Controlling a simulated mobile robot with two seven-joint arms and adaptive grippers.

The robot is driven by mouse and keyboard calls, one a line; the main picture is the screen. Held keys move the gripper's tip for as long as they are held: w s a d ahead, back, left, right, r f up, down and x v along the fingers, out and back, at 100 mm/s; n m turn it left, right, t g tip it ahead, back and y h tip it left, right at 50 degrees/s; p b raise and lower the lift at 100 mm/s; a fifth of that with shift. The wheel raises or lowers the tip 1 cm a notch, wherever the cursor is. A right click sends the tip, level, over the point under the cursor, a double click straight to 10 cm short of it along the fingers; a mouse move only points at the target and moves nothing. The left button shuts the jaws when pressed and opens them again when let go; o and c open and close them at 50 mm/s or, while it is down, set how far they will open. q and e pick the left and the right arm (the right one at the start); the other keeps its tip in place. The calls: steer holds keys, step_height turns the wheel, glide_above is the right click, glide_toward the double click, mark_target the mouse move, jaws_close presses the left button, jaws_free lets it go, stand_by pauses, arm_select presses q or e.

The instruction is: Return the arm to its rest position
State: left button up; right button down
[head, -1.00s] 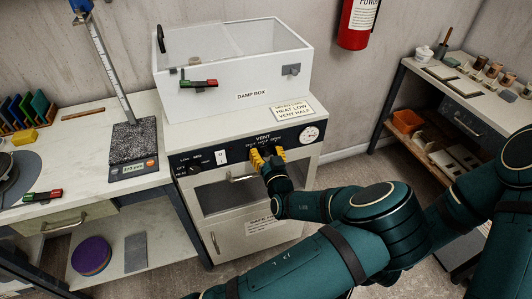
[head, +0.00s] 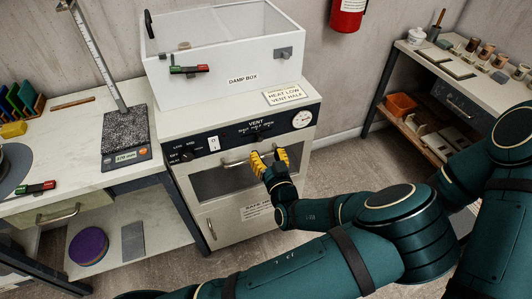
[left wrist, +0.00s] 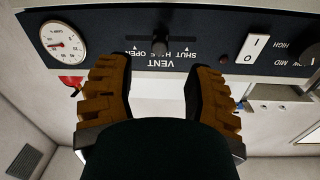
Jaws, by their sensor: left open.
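My left gripper (head: 269,156) has yellow ridged fingers and stands open and empty in front of the kiln-like oven (head: 226,228), just below its dark control panel (head: 188,146). In the left wrist view the open fingers (left wrist: 158,70) frame the VENT label, with the dark vent knob (left wrist: 160,43) beyond the fingertips. The knob appears apart from the fingers and sits near the HALF mark, partly covering the lettering. My teal arm reaches in along the bottom of the head view. My right gripper is not in view.
A white damp box (head: 228,90) stands on the oven top. A gauge (head: 302,119) is at the panel's right end. At left, a counter (head: 75,152) holds a scale (head: 125,156). At right stands a shelf bench (head: 432,75). Open floor (head: 335,170) lies between.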

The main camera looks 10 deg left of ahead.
arm_select(q)
steer(key=s+a+f+g+h, duration=0.2)
steer(key=s+f+g, duration=0.3)
steer(key=f, duration=0.4)
steer(key=s+a+f+g+h, duration=0.25)
steer(key=s+f+g, duration=0.2)
steer(key=f, duration=0.35)
steer(key=s+d+r+m+g+h, duration=0.2)
steer(key=s+d+g+h, duration=0.2)
steer(key=s+d+h, duration=0.2)
steer(key=s+h, duration=0.2)
steer(key=s, duration=0.1)
steer(key=shift+s+m, duration=0.2)
steer(key=shift+m, duration=0.2)
steer(key=shift+d+h, duration=0.1)
steer(key=shift+h, duration=0.15)
stand_by(2.0)
